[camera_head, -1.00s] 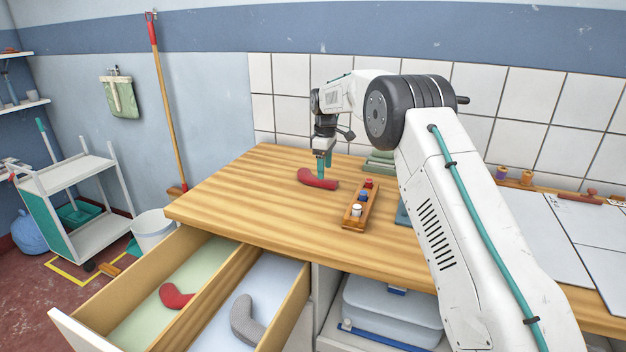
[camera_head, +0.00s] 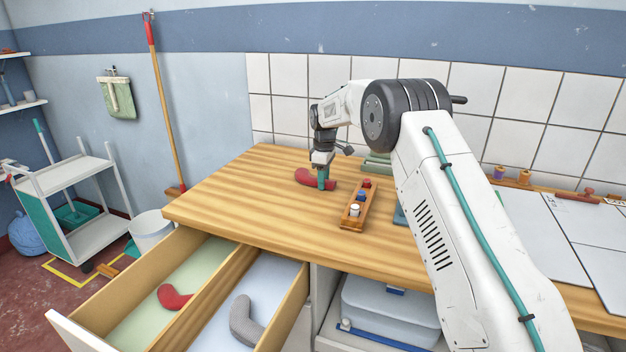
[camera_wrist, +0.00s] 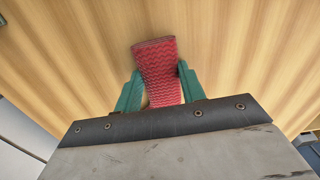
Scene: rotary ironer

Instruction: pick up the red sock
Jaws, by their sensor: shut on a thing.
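A red sock (camera_head: 308,178) lies on the wooden tabletop, left of the small spool rack. My gripper (camera_head: 324,184) is down at the tabletop with its teal fingers on either side of the sock's right part. In the wrist view the red knitted sock (camera_wrist: 158,72) sits between the two teal fingers (camera_wrist: 157,92), which are shut on it. Part of the sock is hidden behind the gripper body in the wrist view. Another red sock (camera_head: 174,297) lies in the left, green-lined compartment of the open drawer.
A wooden rack with several small spools (camera_head: 352,222) stands just right of my gripper. Folded green cloths (camera_head: 377,163) lie behind it. A grey sock (camera_head: 243,322) lies in the drawer's right compartment. The tabletop left of the sock is clear.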

